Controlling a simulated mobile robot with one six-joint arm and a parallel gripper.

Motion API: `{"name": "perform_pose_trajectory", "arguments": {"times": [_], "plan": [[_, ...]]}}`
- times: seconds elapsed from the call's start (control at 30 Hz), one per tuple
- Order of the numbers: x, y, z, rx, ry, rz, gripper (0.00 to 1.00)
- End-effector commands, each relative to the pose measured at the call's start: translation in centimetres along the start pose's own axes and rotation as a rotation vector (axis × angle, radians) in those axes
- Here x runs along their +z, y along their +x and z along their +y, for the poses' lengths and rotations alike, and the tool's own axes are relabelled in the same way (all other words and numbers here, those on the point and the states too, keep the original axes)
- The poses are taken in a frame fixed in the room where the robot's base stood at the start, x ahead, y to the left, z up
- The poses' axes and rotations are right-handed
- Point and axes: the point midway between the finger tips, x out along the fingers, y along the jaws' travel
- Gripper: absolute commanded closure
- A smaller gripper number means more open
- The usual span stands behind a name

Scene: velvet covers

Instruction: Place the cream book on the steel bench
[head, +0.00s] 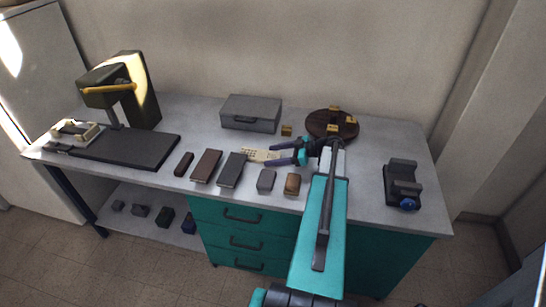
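A cream, flat, oblong thing with small dark marks (259,155), likely the cream book, is at the middle of the steel bench (330,210). Its right end is at the fingertips of my gripper (274,154). My gripper's dark blue fingers point left and stand apart, one on the far side and one on the near side of that end. I cannot tell whether they press on it, or whether it lies on the bench top or is held just above it. My arm hides part of the bench at right.
Brown (206,165) and dark grey (232,170) flat blocks lie left of the gripper. Small grey (266,181) and brown (292,184) blocks lie near the front edge. A grey case (251,113) and round brown board (332,124) stand behind. A dark device (402,183) is right.

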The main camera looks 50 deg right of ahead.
Motion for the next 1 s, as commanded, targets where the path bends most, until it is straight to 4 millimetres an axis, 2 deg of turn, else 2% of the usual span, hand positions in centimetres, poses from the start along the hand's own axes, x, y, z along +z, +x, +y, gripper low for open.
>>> {"name": "perform_pose_trajectory", "arguments": {"times": [0.47,0.57,0.77,1.0], "plan": [[-0.2,-0.1,0.0,0.000,0.000,0.000,0.27],[0.0,-0.7,0.0,0.001,0.000,0.000,0.27],[0.1,-2.9,0.0,0.003,-0.001,0.000,0.27],[0.1,-6.8,0.1,0.002,-0.001,-0.001,0.27]]}}
